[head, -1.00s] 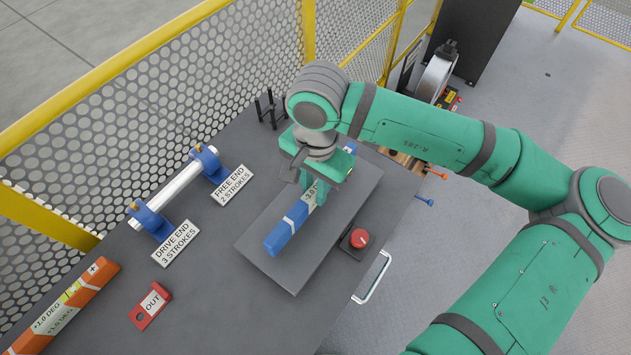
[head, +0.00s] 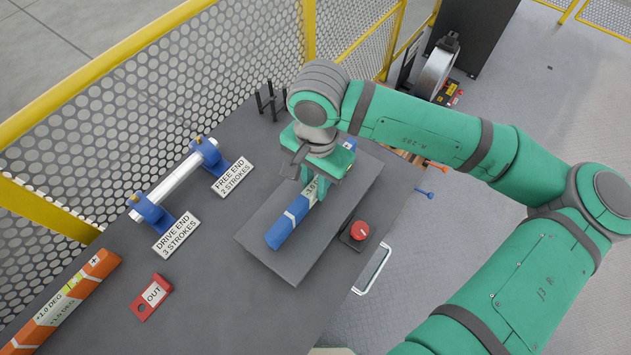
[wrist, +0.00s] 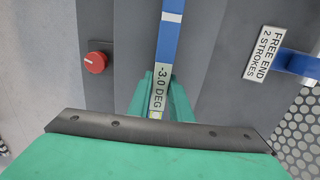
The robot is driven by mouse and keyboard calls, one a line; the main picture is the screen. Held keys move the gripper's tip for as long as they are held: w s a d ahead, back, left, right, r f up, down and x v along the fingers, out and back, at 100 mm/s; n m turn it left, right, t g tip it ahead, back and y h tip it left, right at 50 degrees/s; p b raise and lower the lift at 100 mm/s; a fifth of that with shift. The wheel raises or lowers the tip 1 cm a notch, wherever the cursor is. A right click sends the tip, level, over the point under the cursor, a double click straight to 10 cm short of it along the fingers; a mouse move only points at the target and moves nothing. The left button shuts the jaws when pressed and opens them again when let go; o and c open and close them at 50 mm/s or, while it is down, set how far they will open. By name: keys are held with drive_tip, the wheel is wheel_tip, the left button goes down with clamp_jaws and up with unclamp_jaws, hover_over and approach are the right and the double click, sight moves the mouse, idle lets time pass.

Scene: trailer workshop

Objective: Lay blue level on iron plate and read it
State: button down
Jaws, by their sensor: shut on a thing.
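The blue level (head: 290,221) is a long blue bar with white bands, lying along the grey iron plate (head: 343,226) or just above it; I cannot tell whether it touches. My gripper (head: 312,190) points down over the plate, shut around the middle of the level. In the wrist view the level (wrist: 168,45) runs away from my gripper (wrist: 158,100), and its label reads "-3.0 DEG". A small yellow-green vial shows partly beside the label, mostly hidden by my gripper. The level's far end shows past my gripper in the head view.
A red button (head: 360,231) stands at the plate's right edge. A shaft (head: 178,180) on blue supports, with "DRIVE END" and "FREE END" signs, is to the left. An orange level (head: 75,296) and a red "OUT" tag (head: 151,296) lie front left. Yellow-framed mesh borders the bench.

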drive_tip(key=shift+f, duration=0.4)
drive_tip(key=c, duration=1.5)
unclamp_jaws()
drive_tip(key=shift+c, duration=0.2)
wheel_tip(320, 180, up, 11)
drive_tip(key=shift+w+d+f, duration=0.1)
drive_tip(key=shift+w, duration=0.05)
